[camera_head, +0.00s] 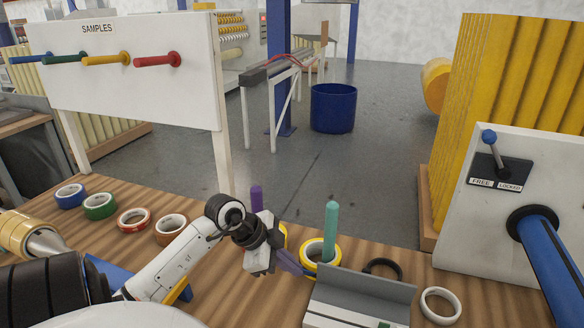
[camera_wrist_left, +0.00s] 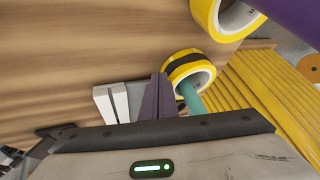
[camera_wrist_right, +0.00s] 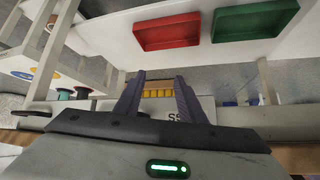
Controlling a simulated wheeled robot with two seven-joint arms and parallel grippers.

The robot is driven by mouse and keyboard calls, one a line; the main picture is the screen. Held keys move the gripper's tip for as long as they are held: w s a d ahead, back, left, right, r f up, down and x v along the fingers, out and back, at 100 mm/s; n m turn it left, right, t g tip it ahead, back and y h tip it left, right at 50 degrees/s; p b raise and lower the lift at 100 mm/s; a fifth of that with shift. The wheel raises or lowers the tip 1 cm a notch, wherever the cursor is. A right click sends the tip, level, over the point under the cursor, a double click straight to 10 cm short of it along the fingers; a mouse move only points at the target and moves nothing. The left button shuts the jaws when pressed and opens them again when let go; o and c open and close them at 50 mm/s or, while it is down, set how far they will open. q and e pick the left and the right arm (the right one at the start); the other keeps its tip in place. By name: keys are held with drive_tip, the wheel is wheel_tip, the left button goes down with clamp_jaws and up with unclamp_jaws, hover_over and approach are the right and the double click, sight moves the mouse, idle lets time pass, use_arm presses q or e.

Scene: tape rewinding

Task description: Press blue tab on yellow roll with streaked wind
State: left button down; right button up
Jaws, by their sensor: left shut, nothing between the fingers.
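In the head view, a yellow roll (camera_head: 314,262) stands around a teal peg (camera_head: 331,222). The left wrist view shows this roll (camera_wrist_left: 176,66) with a dark band across its yellow wind. A second yellow roll (camera_wrist_left: 205,14) sits by a purple peg (camera_wrist_left: 292,18); its visible wind looks plain, and my gripper mostly hides it in the head view. My left gripper (camera_head: 298,270) is shut and empty, its tips just beside the teal-peg roll; I cannot tell whether they touch. I make out no blue tab. My right gripper (camera_wrist_right: 158,88) is open and empty, away from the rolls.
A grey angled metal piece (camera_head: 368,292) stands right of my left gripper. Several tape rolls line the table's left. A white panel (camera_head: 470,240) carries a lever (camera_head: 494,145) and a blue shaft (camera_head: 550,250).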

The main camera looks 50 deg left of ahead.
use_arm(q)
drive_tip(key=shift+w+a, duration=0.3)
drive_tip(key=shift+w, duration=0.3)
drive_tip(key=shift+w+a, duration=0.25)
drive_tip(key=shift+w, duration=0.35)
idle(0.9)
drive_tip(key=c, duration=2)
unclamp_jaws()
drive_tip(key=v, duration=1)
